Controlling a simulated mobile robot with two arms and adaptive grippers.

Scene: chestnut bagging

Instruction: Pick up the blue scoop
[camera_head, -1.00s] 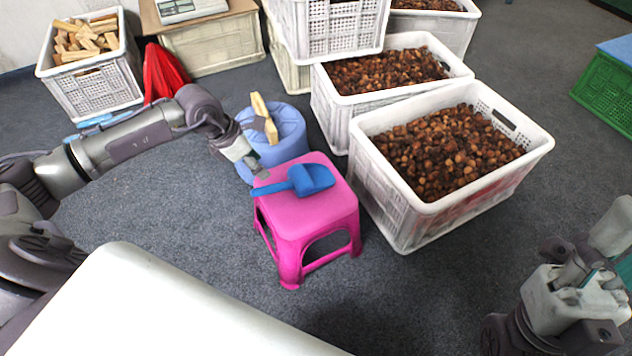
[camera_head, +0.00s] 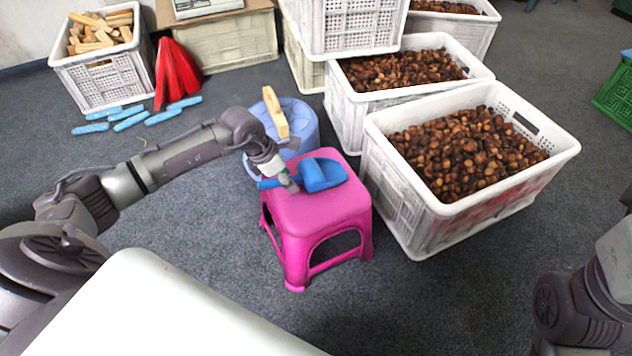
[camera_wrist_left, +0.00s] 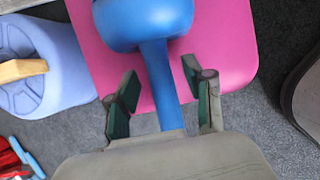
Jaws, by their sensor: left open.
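The blue scoop (camera_head: 322,174) lies on top of the pink stool (camera_head: 318,210), its handle pointing left and its bowl to the right. My left gripper (camera_head: 288,182) is at the scoop's handle. In the left wrist view the open fingers of the left gripper (camera_wrist_left: 160,103) stand on either side of the blue handle (camera_wrist_left: 160,75), with gaps on both sides. The scoop's bowl (camera_wrist_left: 143,22) lies beyond the fingertips. My right arm shows at the lower right of the head view, but its gripper is out of the picture.
A white crate of chestnuts (camera_head: 408,222) stands close to the right of the stool. A blue round stool (camera_head: 307,124) with a wooden-handled item (camera_head: 275,112) on it is just behind. Several blue-handled things (camera_head: 128,122) lie on the floor at the left.

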